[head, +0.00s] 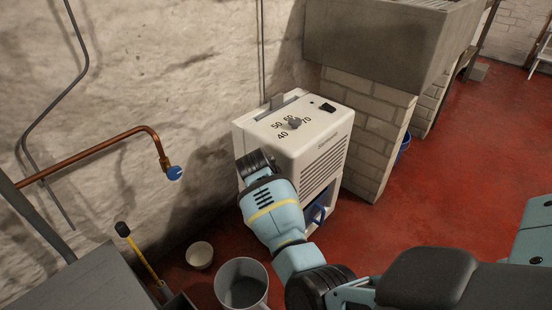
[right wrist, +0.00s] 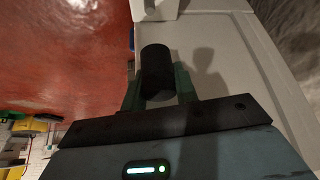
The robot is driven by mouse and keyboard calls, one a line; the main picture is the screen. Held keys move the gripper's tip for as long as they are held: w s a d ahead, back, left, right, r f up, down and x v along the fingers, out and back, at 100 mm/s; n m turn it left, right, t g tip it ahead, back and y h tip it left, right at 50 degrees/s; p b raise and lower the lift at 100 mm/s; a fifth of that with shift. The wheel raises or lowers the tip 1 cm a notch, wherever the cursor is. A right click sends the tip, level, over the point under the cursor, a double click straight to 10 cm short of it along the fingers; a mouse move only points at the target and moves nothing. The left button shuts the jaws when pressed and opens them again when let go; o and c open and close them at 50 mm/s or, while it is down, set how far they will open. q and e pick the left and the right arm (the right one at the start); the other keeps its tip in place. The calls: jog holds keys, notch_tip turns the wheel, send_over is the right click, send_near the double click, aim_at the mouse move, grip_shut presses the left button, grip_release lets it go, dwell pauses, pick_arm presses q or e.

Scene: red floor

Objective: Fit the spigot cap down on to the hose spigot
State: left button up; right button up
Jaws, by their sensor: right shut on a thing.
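My right gripper (right wrist: 158,88) shows in the right wrist view, its green fingers shut on a short black cylinder (right wrist: 157,70), which looks like the spigot cap. Behind the cylinder is a pale flat panel with a shadow on it. In the head view my right arm reaches to the left side of the white dial-fronted machine (head: 322,145). There the fingers and the cap are hidden behind my wrist. My left gripper is not in view.
A copper pipe (head: 95,151) with a blue-handled tap (head: 174,172) runs along the rough wall. A white bowl (head: 199,255) and a grey bucket (head: 242,285) stand on the floor near my arm. A brick pier (head: 365,135) is behind the machine. Red floor at right is open.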

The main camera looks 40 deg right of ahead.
jog(key=shift+p, duration=0.3)
jog(key=shift+f+b, duration=1.45)
jog(key=shift+f, duration=1.5)
jog(key=shift+p, duration=0.45)
jog(key=shift+f+b, duration=0.5)
jog(key=shift+f, duration=0.35)
jog(key=shift+f+b, duration=0.75)
jog(key=shift+f, duration=0.65)
jog(key=o, duration=1)
jog(key=shift+r, duration=0.1)
